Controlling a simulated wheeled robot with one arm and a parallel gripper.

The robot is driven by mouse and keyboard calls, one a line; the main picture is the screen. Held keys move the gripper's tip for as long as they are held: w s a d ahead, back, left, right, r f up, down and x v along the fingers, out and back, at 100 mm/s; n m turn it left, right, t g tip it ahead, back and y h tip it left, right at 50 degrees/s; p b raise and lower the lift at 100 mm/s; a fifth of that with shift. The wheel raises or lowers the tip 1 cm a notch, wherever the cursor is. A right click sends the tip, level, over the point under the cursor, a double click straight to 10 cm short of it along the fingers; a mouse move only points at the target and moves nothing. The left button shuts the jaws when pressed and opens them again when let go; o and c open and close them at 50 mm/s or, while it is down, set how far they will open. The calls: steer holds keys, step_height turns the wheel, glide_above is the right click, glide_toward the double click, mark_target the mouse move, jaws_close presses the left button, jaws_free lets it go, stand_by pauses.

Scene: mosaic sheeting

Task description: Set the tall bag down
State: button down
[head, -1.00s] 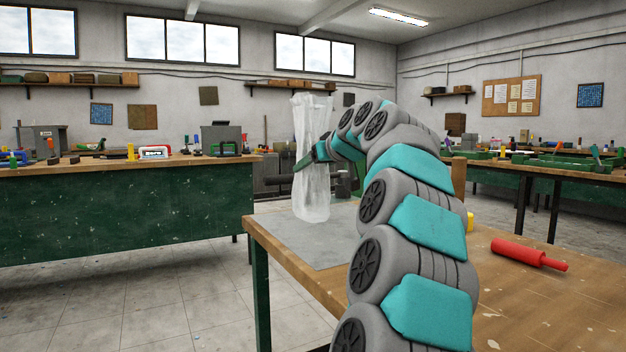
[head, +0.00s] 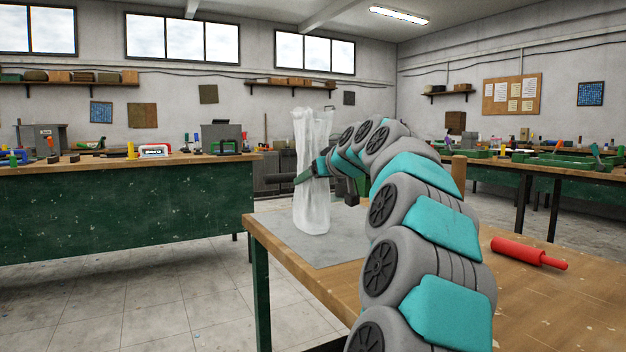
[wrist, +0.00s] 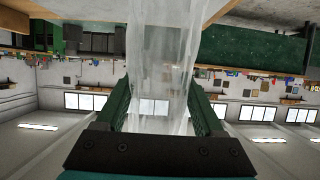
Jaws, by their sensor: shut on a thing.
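The tall bag (head: 312,205) is a clear, whitish, upright plastic bag at the left end of the near table, over a grey sheet (head: 270,228). My gripper (head: 310,174) is shut on the bag around its middle. In the wrist view the bag (wrist: 160,60) runs between the two green fingers of my gripper (wrist: 163,105). The bag's lower end appears at or just above the grey sheet; I cannot tell whether it touches. My arm hides part of the table behind it.
A red rolling pin (head: 528,253) lies on the wooden near table (head: 560,300), right of my arm. A green-sided bench (head: 120,210) stands at the left, with floor between. Another bench (head: 500,168) with tools stands at the back right.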

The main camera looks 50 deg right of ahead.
steer(key=shift+f, duration=0.1)
steer(key=shift+f, duration=0.15)
jaws_free()
steer(key=shift+r, duration=0.2)
steer(key=shift+s+r, duration=0.1)
steer(key=v, duration=1.1)
steer(key=shift+s+r+b, duration=0.2)
steer(key=shift+s+b, duration=0.2)
steer(key=shift+b, duration=0.05)
steer(key=shift+a, duration=0.15)
